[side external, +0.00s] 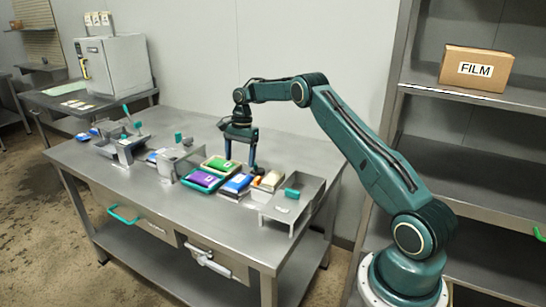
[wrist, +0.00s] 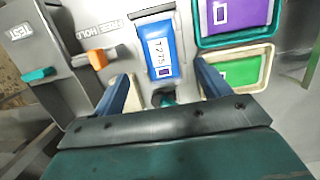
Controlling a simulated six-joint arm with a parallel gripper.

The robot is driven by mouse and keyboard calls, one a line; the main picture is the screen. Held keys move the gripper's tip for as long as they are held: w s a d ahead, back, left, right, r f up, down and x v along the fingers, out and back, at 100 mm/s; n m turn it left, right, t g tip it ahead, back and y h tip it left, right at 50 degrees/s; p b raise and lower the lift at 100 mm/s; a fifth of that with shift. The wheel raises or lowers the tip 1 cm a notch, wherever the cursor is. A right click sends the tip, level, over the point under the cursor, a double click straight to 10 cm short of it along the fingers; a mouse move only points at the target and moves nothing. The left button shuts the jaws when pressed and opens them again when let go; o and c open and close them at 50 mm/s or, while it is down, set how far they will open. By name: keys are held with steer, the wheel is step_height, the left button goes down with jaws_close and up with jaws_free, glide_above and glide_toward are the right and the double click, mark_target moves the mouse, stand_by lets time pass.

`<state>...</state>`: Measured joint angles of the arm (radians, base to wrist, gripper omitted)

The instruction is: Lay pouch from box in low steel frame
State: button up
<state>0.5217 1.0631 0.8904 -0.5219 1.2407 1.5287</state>
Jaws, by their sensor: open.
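My gripper (side external: 240,164) is open and points down over the table near the trays. In the wrist view the fingers of my gripper (wrist: 163,76) are apart, with nothing held between them. A blue pouch marked T275 (wrist: 160,48) lies just beyond the fingertips; it also shows in the side view (side external: 237,184). A purple pouch (side external: 203,178) lies in a teal tray (wrist: 202,42), and a green pouch (wrist: 241,71) lies in a cream tray (wrist: 268,60). I cannot tell which thing is the low steel frame.
A steel tray with a teal part (side external: 291,193) stands at the table's right end. In the wrist view an orange part (wrist: 97,58) sits beside FREE and HOLD markings. Steel fixtures (side external: 126,151) and a blue item stand farther left. The table's front strip is clear.

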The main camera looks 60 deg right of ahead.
steer(key=s+a+r+n+t, duration=0.1)
steer(key=s+a+r+n, duration=0.25)
steer(key=a+r, duration=0.35)
steer(key=s+a+r+n+t+h, duration=0.1)
steer(key=s+a+r+n, duration=0.1)
steer(key=s+a+r, duration=0.5)
steer(key=s+a+r+n+t, duration=0.1)
steer(key=s+a+r+n, duration=0.2)
steer(key=r, duration=0.7)
steer(key=s+a+r+n+t, duration=0.15)
steer(key=s+a+n, duration=0.35)
steer(key=s, duration=0.6)
steer(key=s+a+f+n, duration=0.1)
steer(key=s+f+n, duration=0.1)
steer(key=s, duration=0.5)
steer(key=s+a+f+n+t+h, duration=0.1)
steer(key=s+a+f+n, duration=0.1)
steer(key=s, duration=0.4)
steer(key=shift+s, duration=0.35)
